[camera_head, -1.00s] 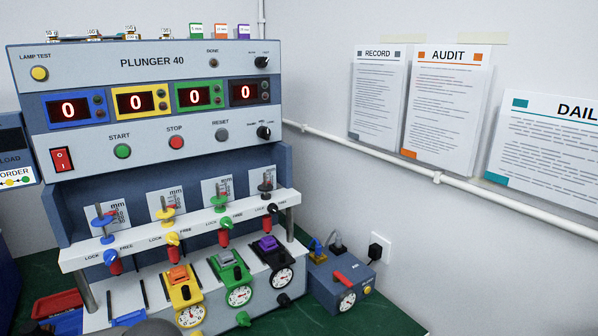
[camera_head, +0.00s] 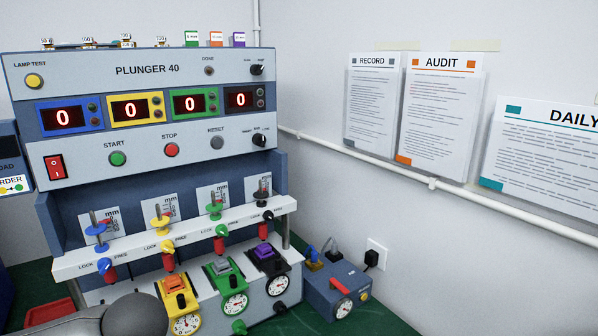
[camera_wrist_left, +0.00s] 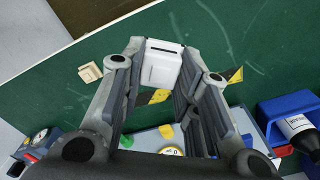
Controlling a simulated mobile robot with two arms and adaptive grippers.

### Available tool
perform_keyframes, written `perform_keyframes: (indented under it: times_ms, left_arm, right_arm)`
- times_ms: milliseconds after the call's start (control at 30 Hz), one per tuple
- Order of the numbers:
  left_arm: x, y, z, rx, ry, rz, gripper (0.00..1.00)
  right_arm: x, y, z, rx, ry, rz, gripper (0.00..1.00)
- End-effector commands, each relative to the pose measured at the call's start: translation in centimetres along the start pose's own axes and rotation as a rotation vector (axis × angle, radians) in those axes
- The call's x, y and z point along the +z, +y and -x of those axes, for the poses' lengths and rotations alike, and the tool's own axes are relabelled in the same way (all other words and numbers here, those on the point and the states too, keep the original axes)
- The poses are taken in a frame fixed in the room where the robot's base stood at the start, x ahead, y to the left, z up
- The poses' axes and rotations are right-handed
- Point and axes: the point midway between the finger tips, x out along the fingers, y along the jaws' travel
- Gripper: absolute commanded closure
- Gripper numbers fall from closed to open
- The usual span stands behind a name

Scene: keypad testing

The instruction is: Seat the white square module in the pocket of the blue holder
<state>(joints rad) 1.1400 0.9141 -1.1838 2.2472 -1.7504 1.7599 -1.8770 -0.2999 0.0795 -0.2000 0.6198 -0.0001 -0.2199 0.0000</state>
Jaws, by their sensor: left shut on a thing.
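The white square module (camera_wrist_left: 160,66) is held between the fingertips of my left gripper (camera_wrist_left: 158,58) in the left wrist view. It has a dark slot near its upper edge. The gripper is shut on it, with the green table behind. In the head view, only a grey rounded part of my left arm shows at the bottom left, in front of the machine's leftmost lower station. I cannot make out the blue holder or its pocket there. My right gripper is in neither view.
The PLUNGER 40 machine (camera_head: 148,87) stands at the left, with yellow, green and purple-topped holders in its lower row. A grey-blue box (camera_head: 338,290) with cables stands right of it. The left wrist view shows a beige block (camera_wrist_left: 90,72) and a blue tray (camera_wrist_left: 272,107) with a bottle.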

Motion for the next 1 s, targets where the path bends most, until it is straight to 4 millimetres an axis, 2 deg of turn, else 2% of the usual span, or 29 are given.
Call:
perform_keyframes:
  times_ms: [433, 567, 667, 767, 1000]
  left_arm:
    - [0.0, 0.0, 0.0, 0.000, 0.000, 0.001, 0.92]
    - [-0.6, -0.1, 0.7, 0.001, 0.000, 0.045, 0.92]
    - [-2.0, -0.3, 1.9, 0.001, -0.001, 0.151, 0.92]
    - [-4.2, -0.9, 3.6, 0.001, -0.003, 0.328, 0.92]
    - [-9.8, -3.8, 7.2, -0.001, -0.004, 0.858, 0.92]
  right_arm:
    - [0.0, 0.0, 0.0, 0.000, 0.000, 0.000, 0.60]
    - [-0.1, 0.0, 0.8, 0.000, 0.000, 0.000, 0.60]
    - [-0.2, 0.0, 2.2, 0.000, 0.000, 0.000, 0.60]
    - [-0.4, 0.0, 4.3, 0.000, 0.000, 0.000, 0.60]
    - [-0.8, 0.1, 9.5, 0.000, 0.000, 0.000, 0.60]
